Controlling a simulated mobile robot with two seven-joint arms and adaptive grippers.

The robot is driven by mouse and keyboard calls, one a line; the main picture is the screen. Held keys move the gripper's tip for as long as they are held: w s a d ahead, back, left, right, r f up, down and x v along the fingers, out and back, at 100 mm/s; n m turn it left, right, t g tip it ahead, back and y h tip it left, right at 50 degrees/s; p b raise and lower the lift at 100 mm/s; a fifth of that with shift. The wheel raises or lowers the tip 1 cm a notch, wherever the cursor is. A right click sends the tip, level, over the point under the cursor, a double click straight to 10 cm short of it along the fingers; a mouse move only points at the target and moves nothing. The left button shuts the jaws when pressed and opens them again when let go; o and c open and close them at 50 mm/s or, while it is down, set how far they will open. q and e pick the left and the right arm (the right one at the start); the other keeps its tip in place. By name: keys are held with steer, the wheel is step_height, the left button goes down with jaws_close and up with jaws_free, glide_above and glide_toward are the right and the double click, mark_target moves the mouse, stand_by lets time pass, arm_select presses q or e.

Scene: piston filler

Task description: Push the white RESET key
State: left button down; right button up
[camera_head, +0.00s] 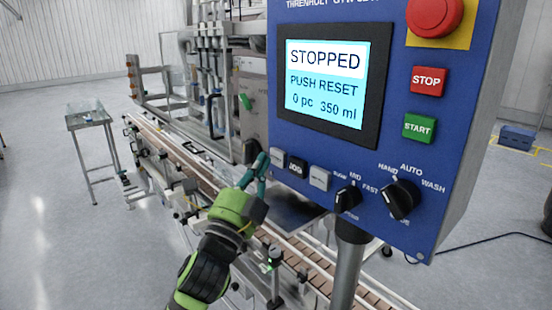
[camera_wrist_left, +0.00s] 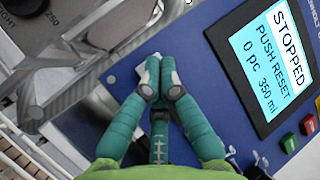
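The blue control panel (camera_head: 393,130) has a row of small keys below its screen (camera_head: 325,75), which reads "STOPPED, PUSH RESET, 0 pc 350 ml". A light key (camera_head: 277,157) is at the left end, a black key (camera_head: 297,167) in the middle and another light key (camera_head: 319,179) at the right. Their lettering is too small to read. My left gripper (camera_head: 262,162) is just left of the left light key. Its teal fingers are together and empty in the left wrist view (camera_wrist_left: 150,82), over the panel's edge, hiding the keys. I cannot tell whether they touch. My right gripper is out of view.
Two black knobs (camera_head: 347,198) (camera_head: 400,198) sit right of the keys. The red STOP button (camera_head: 428,81), green START button (camera_head: 419,128) and red mushroom button (camera_head: 434,15) are higher right. A conveyor (camera_head: 300,250) runs below; a metal side table (camera_head: 88,118) stands far left.

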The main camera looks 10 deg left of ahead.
arm_select(q)
steer(key=shift+w+d, duration=0.1)
steer(key=shift+w+d, duration=0.2)
steer(key=shift+w, duration=0.05)
steer(key=shift+w+d, duration=0.2)
steer(key=shift+w, duration=0.05)
stand_by(1.0)
steer(key=shift+s+a, duration=0.5)
steer(key=shift+s, duration=0.15)
steer(key=shift+s+a+p, duration=0.3)
steer(key=shift+s+p, duration=0.05)
steer(key=shift+p, duration=0.05)
steer(key=s+a, duration=0.2)
steer(key=s, duration=0.1)
steer(key=shift+s+a, duration=0.1)
steer(key=shift+a, duration=0.1)
